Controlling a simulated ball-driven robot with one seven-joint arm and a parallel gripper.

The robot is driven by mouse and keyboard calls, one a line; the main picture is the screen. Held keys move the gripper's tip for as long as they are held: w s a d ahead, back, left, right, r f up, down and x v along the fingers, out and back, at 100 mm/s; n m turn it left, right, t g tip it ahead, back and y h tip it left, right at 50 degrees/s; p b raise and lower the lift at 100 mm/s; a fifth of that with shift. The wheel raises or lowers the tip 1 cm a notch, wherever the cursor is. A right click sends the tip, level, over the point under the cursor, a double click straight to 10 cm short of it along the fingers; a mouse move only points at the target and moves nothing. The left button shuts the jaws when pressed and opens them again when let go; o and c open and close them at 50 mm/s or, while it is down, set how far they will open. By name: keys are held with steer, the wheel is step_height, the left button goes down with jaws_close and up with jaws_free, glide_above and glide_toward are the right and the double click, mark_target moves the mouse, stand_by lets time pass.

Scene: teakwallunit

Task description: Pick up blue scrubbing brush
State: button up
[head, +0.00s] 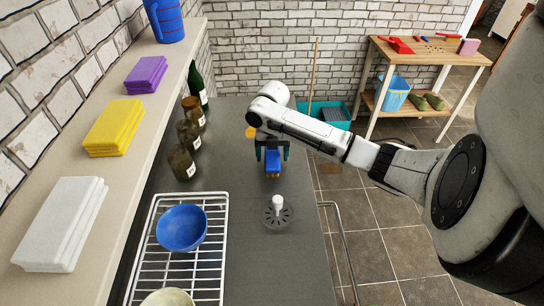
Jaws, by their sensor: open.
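The blue scrubbing brush (273,161) stands on the grey counter (245,245), with yellowish bristles at its bottom. My gripper (272,150) is open and points down at the brush, with one dark finger on each side of its upper part. I cannot tell whether the fingers touch it. The top of the brush is partly hidden by my gripper.
A white wire rack (139,272) holds a blue bowl (182,228). A white-knobbed drain strainer (277,211) lies in front of the brush. Several bottles, including a green one (197,86), stand along the left. A shelf (105,175) with folded cloths runs above them.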

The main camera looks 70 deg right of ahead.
steer(key=shift+f, duration=0.5)
steer(key=c, duration=1.1)
steer(key=shift+r, duration=0.15)
steer(key=shift+r, duration=0.55)
steer(key=s+a+r+b, duration=0.2)
steer(key=s+a+r, duration=0.6)
steer(key=s+r, duration=0.3)
steer(key=shift+s+a+r, duration=0.15)
steer(key=shift+s+r, duration=0.05)
steer(key=shift+r, duration=0.15)
